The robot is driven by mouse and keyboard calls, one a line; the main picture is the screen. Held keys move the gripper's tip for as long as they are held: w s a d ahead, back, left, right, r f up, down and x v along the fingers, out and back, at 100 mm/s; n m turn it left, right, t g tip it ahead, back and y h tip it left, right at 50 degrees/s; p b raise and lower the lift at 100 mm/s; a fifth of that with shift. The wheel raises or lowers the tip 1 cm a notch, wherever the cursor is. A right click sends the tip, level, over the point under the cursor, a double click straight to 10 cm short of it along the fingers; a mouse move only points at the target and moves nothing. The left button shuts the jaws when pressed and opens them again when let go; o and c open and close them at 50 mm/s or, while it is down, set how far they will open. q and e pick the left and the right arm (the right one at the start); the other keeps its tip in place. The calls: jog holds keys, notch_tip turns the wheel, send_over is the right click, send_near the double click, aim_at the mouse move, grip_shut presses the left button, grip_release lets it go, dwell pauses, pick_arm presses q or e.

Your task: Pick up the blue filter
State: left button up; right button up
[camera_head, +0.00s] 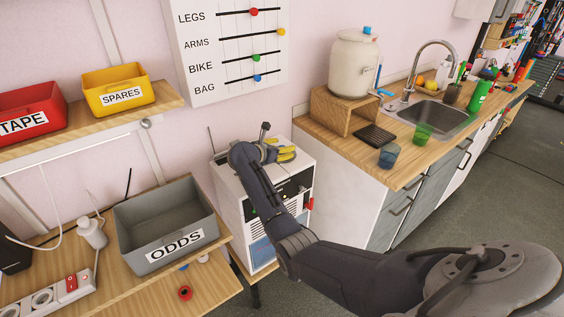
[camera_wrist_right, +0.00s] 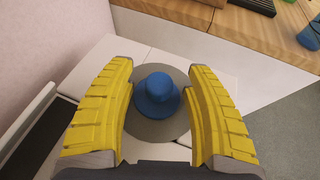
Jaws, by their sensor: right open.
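The blue filter (camera_wrist_right: 157,90) shows in the right wrist view as a rounded blue piece with a wider base. It sits on a grey disc (camera_wrist_right: 160,131) on top of a white cabinet (camera_wrist_right: 107,60). My right gripper (camera_wrist_right: 161,70) is open, with its yellow fingers on either side of the filter. Gaps show between the fingers and the filter. In the head view my right gripper (camera_head: 287,153) is over the white cabinet (camera_head: 304,166), and the filter is hidden from sight there. My left gripper is not in view.
A grey ODDS bin (camera_head: 128,231) stands on the wooden bench left of the cabinet. To the right, a wooden counter (camera_head: 345,148) holds a blue cup (camera_head: 389,156), a green cup (camera_head: 422,134) and a large pale dispenser (camera_head: 352,65). The wall is close behind the cabinet.

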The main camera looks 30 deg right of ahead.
grip_shut()
dwell(0.5)
